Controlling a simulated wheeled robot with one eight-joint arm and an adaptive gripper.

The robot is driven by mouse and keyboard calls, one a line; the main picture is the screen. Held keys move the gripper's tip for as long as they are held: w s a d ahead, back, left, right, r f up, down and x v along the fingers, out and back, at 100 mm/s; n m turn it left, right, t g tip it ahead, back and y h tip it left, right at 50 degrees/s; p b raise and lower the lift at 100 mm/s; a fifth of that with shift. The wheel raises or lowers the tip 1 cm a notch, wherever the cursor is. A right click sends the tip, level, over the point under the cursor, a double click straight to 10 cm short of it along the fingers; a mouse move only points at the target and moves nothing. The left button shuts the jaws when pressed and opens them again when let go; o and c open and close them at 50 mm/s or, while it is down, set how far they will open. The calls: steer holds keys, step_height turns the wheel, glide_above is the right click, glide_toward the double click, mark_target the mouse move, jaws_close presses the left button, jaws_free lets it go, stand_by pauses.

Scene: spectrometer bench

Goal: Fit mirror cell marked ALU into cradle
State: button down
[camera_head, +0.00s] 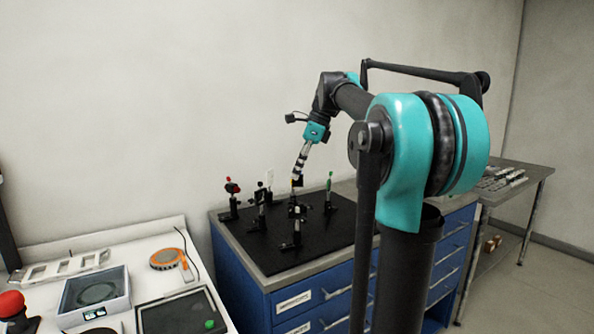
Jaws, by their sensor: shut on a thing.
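My gripper (297,174) points down over the black breadboard on the blue cabinet. It is shut on a small dark thing (297,182) with a yellowish spot, just above or at the middle post. The held thing is too small for me to read any ALU mark. Directly below it stands a black mount (297,209) on the breadboard. I cannot tell which mount is the cradle, or whether the held thing touches the mount under it.
Around it stand a red-topped mount (232,198), a green-topped post (328,189) and a front black mount (291,236). The black breadboard (262,254) is bare at front left. A white bench with instruments (95,295) lies left; a metal table (525,172) stands right.

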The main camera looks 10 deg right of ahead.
mark_target(297, 186)
steer(key=shift+f, duration=0.1)
steer(key=shift+f, duration=2.3)
steer(key=shift+f, duration=0.45)
steer(key=shift+f, duration=0.35)
steer(key=shift+f, duration=0.2)
steer(key=shift+r, duration=0.85)
steer(key=shift+f, duration=0.3)
steer(key=shift+f, duration=0.35)
steer(key=shift+f, duration=0.35)
